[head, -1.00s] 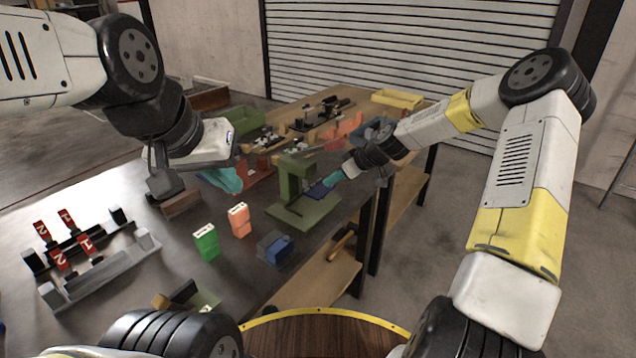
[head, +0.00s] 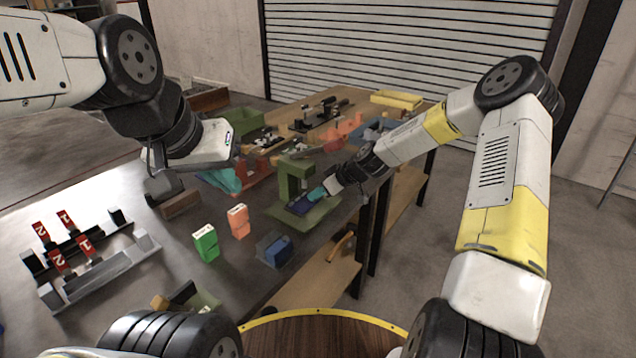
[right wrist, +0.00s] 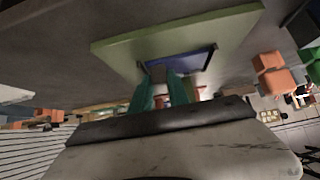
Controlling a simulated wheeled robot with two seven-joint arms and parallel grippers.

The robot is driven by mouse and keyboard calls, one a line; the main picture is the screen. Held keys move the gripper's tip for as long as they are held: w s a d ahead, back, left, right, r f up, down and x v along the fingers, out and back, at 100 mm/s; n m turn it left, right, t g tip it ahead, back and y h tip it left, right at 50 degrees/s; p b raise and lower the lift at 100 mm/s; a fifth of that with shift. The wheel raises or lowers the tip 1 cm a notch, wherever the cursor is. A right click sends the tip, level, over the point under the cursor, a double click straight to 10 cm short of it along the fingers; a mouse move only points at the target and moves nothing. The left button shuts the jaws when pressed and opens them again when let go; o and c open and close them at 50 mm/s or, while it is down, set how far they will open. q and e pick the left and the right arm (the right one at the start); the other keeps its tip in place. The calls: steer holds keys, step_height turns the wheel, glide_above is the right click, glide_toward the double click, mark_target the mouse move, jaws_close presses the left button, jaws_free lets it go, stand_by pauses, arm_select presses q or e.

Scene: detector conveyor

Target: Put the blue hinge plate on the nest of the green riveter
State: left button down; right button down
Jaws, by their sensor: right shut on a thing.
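The green riveter (head: 284,183) stands upright near the right edge of the dark table, on a flat green base. The blue hinge plate (head: 299,207) is low over that base, beside the riveter's column. My right gripper (head: 316,194) is shut on the plate with its teal fingers. In the right wrist view the plate (right wrist: 188,62) lies against the green base (right wrist: 120,48); whether it touches the nest I cannot tell. The nest itself is hidden. My left gripper (head: 222,181) hangs over the table left of the riveter; its finger gap is not clear.
A green block (head: 206,243), an orange block (head: 238,221) and a dark blue bin (head: 274,250) stand in front of the riveter. A grey rack (head: 100,272) with red numbered tags is at left. A wooden table (head: 330,110) with fixtures and bins lies behind.

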steer(key=c, duration=1.3)
jaws_free()
steer(key=shift+o, duration=0.2)
steer(key=shift+r, duration=0.15)
steer(key=v, duration=1.2)
steer(key=s+d+r+m+h, duration=0.1)
steer(key=s+d+r+m, duration=0.1)
steer(key=s+r, duration=0.4)
steer(key=s+d+r+m+h, duration=0.2)
steer(key=s+r, duration=0.4)
steer(key=s, duration=0.8)
steer(key=s+d+r+m+t+h, duration=0.1)
steer(key=s+d+r+m+h, duration=0.1)
steer(key=s+r+m, duration=0.4)
steer(key=s+d, duration=0.1)
steer(key=s, duration=0.4)
steer(key=shift+d+r, duration=0.2)
steer(key=shift+r, duration=0.15)
